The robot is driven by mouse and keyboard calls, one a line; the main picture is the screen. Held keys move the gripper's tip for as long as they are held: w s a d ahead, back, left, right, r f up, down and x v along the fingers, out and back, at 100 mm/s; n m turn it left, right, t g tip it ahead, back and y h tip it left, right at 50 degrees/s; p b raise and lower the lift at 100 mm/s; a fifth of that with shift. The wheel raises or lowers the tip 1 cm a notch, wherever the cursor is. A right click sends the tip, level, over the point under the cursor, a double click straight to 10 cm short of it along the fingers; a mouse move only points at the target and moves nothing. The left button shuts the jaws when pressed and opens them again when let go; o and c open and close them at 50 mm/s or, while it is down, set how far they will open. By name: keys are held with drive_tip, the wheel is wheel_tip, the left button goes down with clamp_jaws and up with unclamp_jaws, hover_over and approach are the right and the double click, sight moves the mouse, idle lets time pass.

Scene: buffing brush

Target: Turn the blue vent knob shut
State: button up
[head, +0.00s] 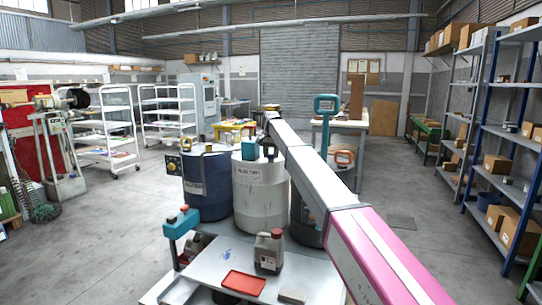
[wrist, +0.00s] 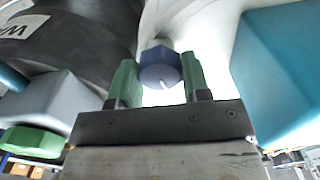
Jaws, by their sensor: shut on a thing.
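The blue vent knob (wrist: 158,76) shows in the middle of the wrist view, with a short white line on its face pointing down and slightly right. My gripper (wrist: 158,62) has its two green fingers on either side of the knob and is shut on it. In the head view my arm reaches forward over the drums. The knob and the gripper's hold cannot be made out clearly there.
A white drum (head: 260,195) stands between a dark blue drum (head: 205,190) and a dark drum partly behind my arm. A teal box (head: 249,150) sits on the white drum. It also shows close on the right in the wrist view (wrist: 285,75). A grey jug (head: 268,252) and red tray (head: 243,282) are in front.

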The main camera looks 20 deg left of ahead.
sight(271, 154)
drive_tip(key=shift+m, duration=1)
drive_tip(key=o, duration=0.9)
drive_tip(key=shift+r, duration=0.2)
wheel_tip(271, 154, up, 10)
drive_tip(key=shift+r, duration=0.25)
drive_tip(key=shift+s+a, duration=0.1)
